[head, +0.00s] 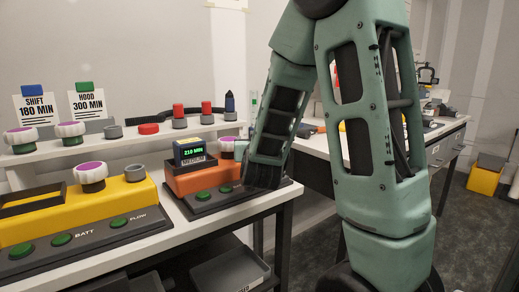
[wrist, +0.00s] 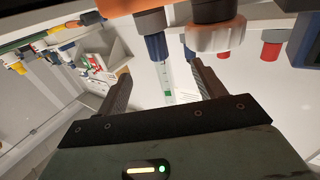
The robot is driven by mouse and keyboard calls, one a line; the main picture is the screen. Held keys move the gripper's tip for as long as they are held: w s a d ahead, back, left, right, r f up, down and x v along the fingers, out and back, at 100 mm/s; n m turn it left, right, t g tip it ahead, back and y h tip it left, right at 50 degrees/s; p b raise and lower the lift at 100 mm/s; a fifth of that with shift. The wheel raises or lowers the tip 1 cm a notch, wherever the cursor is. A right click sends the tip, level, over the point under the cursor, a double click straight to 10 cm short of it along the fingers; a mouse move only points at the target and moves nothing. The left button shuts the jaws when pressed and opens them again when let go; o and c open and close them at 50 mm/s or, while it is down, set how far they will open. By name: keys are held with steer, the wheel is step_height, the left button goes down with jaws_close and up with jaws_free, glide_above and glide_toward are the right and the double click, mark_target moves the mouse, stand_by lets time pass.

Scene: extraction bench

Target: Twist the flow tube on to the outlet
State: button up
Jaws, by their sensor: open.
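My gripper (wrist: 160,70) is open, with one dark finger on each side in the wrist view. Between the fingers in that picture is a blue collar (wrist: 156,47) with a clear, marked tube (wrist: 167,80) with green marks, which looks like the flow tube. I see no clear contact with the fingers. In the head view the orange pump (head: 200,178) shows 210 MIN and MEDIUM. My arm hides the fingers and the pump's right end there.
A white-rimmed knob (wrist: 215,38) is close beside the right finger. A yellow unit (head: 85,215) stands left of the pump. The shelf behind (head: 85,146) holds red caps (head: 178,110) and a dark blue piece (head: 230,102). A second bench (head: 440,135) is at the right.

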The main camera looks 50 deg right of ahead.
steer(key=b, duration=0.2)
steer(key=shift+s+f+b, duration=0.25)
steer(key=shift+f+b, duration=0.05)
steer(key=shift+b, duration=0.1)
steer(key=b+v, duration=0.2)
steer(key=b, duration=0.3)
steer(key=shift+s+b, duration=0.25)
steer(key=shift+b, duration=0.1)
steer(key=shift+s+a+r+b, duration=0.2)
steer(key=shift+s+a, duration=0.25)
steer(key=shift+s, duration=0.15)
steer(key=shift+s+a+r+b, duration=0.1)
steer(key=shift+s+a+b, duration=0.05)
steer(key=shift+s+a, duration=0.35)
steer(key=shift+s, duration=0.1)
